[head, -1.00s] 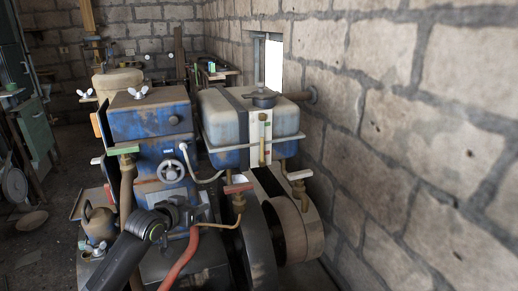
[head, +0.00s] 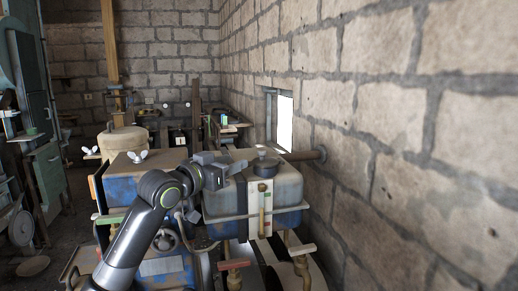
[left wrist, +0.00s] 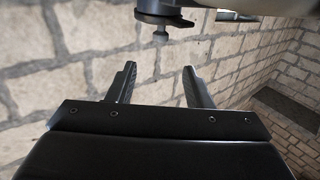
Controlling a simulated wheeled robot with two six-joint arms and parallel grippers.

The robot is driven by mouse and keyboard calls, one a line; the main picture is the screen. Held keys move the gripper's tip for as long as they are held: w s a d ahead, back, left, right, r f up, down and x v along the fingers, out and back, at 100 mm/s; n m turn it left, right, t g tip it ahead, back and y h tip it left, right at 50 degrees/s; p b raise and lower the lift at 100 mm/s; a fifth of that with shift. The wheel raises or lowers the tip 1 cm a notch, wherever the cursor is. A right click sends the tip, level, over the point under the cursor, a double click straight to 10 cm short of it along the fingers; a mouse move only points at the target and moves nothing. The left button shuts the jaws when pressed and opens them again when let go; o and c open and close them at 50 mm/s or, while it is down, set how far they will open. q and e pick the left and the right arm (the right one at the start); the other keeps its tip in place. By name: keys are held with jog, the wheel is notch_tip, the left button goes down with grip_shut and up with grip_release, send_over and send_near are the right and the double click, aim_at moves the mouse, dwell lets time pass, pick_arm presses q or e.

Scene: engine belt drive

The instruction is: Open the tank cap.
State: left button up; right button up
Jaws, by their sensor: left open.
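The blue and off-white tank (head: 285,187) stands right of the middle in the head view. Its dark round cap (head: 266,166) sits on top, with a small knob. My left gripper (head: 236,168) is just left of the cap, above the tank's left end, apart from the cap and empty. In the left wrist view its two fingers (left wrist: 159,75) are spread open. The cap (left wrist: 160,20) appears at that view's top edge, upside down and beyond the fingertips, its knob pointing down. My right gripper is in neither view.
A blue engine box with a white wing nut (head: 138,156) stands left of the tank, partly behind my left arm. The stone wall (head: 400,130) runs close along the right. Valves with red and tan handles (head: 234,265) stand below the tank.

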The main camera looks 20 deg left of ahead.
aim_at(259, 152)
pick_arm(q)
jog(key=p+x, duration=0.3)
jog(key=x, duration=0.9)
jog(key=shift+f, duration=0.1)
grip_shut()
